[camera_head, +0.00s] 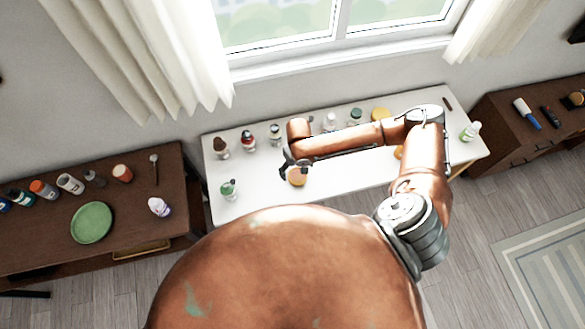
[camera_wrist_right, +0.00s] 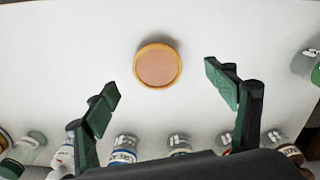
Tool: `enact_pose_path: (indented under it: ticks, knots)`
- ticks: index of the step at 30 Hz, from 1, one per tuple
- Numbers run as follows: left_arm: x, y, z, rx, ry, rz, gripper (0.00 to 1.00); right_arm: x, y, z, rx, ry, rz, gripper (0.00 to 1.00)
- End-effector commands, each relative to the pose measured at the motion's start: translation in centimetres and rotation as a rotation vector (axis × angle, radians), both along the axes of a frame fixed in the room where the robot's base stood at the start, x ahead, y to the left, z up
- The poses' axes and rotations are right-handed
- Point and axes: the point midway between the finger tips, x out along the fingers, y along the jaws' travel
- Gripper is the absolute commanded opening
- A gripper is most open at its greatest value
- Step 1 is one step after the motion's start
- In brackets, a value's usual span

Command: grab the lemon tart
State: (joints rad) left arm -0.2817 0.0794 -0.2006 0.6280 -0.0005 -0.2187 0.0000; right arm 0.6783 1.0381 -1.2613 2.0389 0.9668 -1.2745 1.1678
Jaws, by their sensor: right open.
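A round tart with a golden rim and a pinkish-tan centre, which looks like the lemon tart (camera_head: 297,179), lies on the white table (camera_head: 260,195) near its front edge. It also shows in the right wrist view, as a full disc (camera_wrist_right: 158,66) at the upper middle. My right gripper (camera_head: 288,164) is above the table, close to the tart. In the wrist view its green fingertips (camera_wrist_right: 163,86) are spread wide and empty, with the tart between and just beyond them, untouched. In the head view the gripper partly covers the tart's far side. My left gripper is out of view.
Several bottles and jars line the table's back, including a red-capped one (camera_head: 248,140). A green-labelled bottle (camera_head: 229,190) stands left of the tart. A yellow round item (camera_head: 381,114) is at the back right. A brown sideboard with a green plate (camera_head: 92,222) stands left.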

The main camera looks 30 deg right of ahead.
Motion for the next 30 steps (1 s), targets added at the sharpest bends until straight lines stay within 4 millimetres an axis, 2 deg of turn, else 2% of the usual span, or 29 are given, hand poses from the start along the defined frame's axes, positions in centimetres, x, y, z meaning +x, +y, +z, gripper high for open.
enact_pose_path:
  ticks: [4,10,14,17,21,25,28,30]
  knots:
    - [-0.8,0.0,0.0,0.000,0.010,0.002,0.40,-0.1,-0.1,-1.4,-0.001,0.004,-0.002,0.78]
    - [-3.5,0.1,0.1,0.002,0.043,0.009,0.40,0.2,-0.3,-3.4,-0.002,0.002,0.000,0.78]
    - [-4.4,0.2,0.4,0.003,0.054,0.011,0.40,0.7,-0.8,-5.2,-0.003,0.002,-0.002,0.78]
    - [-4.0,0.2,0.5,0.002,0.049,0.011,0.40,0.6,-0.8,-6.6,-0.001,0.002,0.000,0.78]
    - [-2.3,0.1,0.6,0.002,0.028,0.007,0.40,0.7,-0.8,-7.6,-0.002,0.001,0.001,0.78]
    - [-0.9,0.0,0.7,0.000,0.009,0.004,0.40,0.7,-0.8,-7.7,-0.001,0.001,0.001,0.78]
    - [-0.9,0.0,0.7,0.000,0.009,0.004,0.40,0.6,-0.8,-7.7,-0.001,0.001,0.001,0.78]
    - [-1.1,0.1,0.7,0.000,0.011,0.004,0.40,0.7,-0.8,-7.7,-0.001,0.001,0.001,0.73]
